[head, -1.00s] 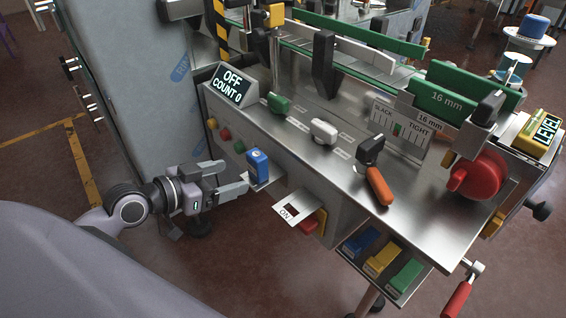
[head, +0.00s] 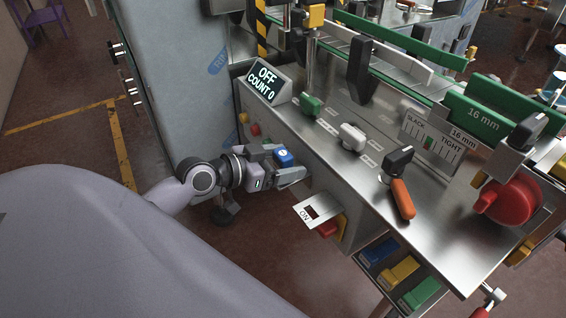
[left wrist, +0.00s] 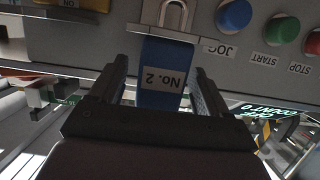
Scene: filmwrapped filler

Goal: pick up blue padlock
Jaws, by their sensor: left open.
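The blue padlock (head: 284,156) hangs at the front panel of the machine, below the display. In the left wrist view the padlock (left wrist: 163,88) shows a label "No. 2" upside down and a metal shackle at the panel. My left gripper (head: 282,169) is open, with its fingers on either side of the padlock body. In the wrist view the left gripper (left wrist: 161,78) has a visible gap at each side of the padlock. The far ends of the fingers are partly hidden in the head view. My right gripper is not in view.
Blue (left wrist: 234,15), green (left wrist: 282,30) and red buttons sit on the panel beside the padlock. A white "ON" plate (head: 318,210) juts out to the right of the gripper. The machine's metal top (head: 345,170) lies above, with an orange-handled lever (head: 401,198).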

